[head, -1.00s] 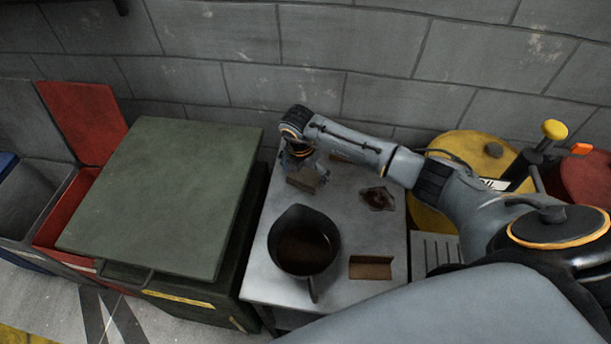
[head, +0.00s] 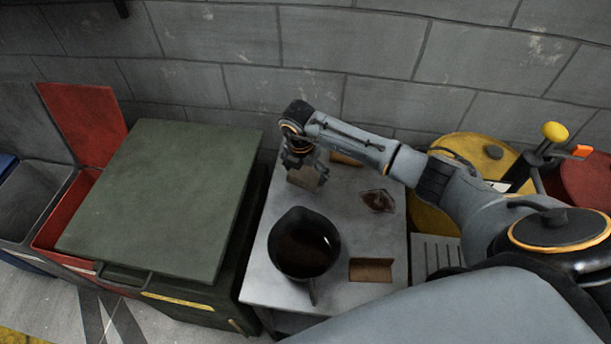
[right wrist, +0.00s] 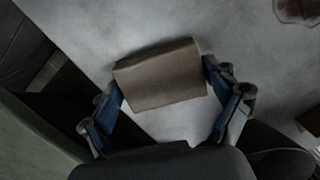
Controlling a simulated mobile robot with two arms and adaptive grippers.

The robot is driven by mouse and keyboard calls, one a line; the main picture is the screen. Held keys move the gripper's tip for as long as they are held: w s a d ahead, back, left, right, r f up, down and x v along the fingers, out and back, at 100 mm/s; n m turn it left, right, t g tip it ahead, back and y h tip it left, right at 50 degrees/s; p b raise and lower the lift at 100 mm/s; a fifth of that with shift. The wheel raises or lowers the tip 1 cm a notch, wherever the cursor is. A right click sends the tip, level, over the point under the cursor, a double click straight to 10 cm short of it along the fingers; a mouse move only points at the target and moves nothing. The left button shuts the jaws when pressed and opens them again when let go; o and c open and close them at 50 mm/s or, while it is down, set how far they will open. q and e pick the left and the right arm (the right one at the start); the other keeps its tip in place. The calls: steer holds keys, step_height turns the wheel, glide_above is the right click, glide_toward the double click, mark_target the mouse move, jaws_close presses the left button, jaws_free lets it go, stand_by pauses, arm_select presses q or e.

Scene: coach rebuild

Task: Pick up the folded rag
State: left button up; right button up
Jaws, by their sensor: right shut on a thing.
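A tan folded rag (head: 302,178) is at the back left of the grey table top (head: 349,226). My right gripper (head: 306,174) reaches over the table from the right and is shut on the rag. In the right wrist view the folded rag (right wrist: 160,75) lies between the two blue-padded fingers of the right gripper (right wrist: 163,86), one at each short end. The rag looks slightly above the table, but the gap beneath it is hard to judge. My left gripper is out of view.
A dark pot (head: 304,243) with brown liquid stands front left on the table. Another brown folded piece (head: 371,269) lies front right, another (head: 345,158) at the back. A green lidded bin (head: 165,195) adjoins the table's left.

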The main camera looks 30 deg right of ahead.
steer(key=s+a+r+b, duration=0.2)
steer(key=a+r+b, duration=0.1)
steer(key=a+r, duration=0.8)
steer(key=a, duration=0.2)
steer(key=shift+s+a+r, duration=0.15)
steer(key=shift+s+a, duration=0.2)
steer(key=shift+a, duration=0.05)
